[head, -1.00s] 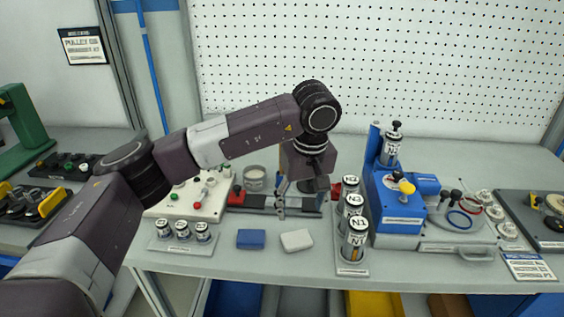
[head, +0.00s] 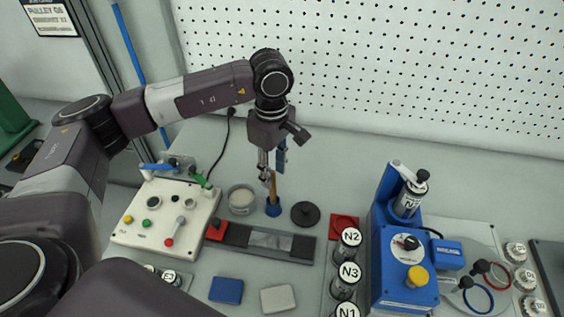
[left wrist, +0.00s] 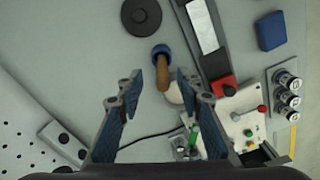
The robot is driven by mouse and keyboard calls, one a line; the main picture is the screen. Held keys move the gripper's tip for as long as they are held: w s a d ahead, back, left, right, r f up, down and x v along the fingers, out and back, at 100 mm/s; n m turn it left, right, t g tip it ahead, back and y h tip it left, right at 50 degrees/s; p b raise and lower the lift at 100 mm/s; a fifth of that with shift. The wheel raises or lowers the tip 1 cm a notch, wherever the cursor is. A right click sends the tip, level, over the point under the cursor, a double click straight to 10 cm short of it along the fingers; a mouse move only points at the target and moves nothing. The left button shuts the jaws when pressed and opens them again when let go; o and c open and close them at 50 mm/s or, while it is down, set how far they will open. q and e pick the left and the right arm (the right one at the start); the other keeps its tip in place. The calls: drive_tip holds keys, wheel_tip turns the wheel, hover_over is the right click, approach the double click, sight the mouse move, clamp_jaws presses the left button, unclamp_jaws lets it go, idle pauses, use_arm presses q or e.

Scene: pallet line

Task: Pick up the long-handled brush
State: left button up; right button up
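The long-handled brush (head: 273,184) stands upright in a small blue cup (head: 273,208) on the bench, its wooden handle upward. Its bristle end is hidden in the cup. My left gripper (head: 271,164) hangs pointing down at the top of the handle. In the left wrist view its two fingers (left wrist: 160,78) are spread apart, with the brown handle (left wrist: 163,72) between the tips and a gap on each side. The blue cup (left wrist: 160,50) shows beyond the tips. My right gripper is in neither view.
A round tin (head: 241,201) stands left of the cup and a black disc (head: 305,214) lies right of it. A dark fixture (head: 238,236) with a red block lies in front. A control box (head: 165,215) is at left, a blue machine (head: 400,265) at right.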

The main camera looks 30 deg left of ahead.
sight(273, 190)
use_arm(q)
drive_tip(key=shift+a+r, duration=0.1)
drive_tip(key=shift+r, duration=0.05)
drive_tip(key=f, duration=0.1)
drive_tip(key=f+p, duration=0.1)
drive_tip(key=shift+s+f+p, duration=0.3)
drive_tip(key=shift+s, duration=0.1)
drive_tip(key=f+p, duration=0.2)
drive_tip(key=f, duration=0.2)
drive_tip(key=shift+w+f, duration=0.2)
drive_tip(key=shift+f, duration=0.3)
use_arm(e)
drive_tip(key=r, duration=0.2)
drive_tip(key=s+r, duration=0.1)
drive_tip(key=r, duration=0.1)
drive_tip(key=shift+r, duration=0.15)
use_arm(q)
drive_tip(key=shift+c, duration=0.6)
clamp_jaws()
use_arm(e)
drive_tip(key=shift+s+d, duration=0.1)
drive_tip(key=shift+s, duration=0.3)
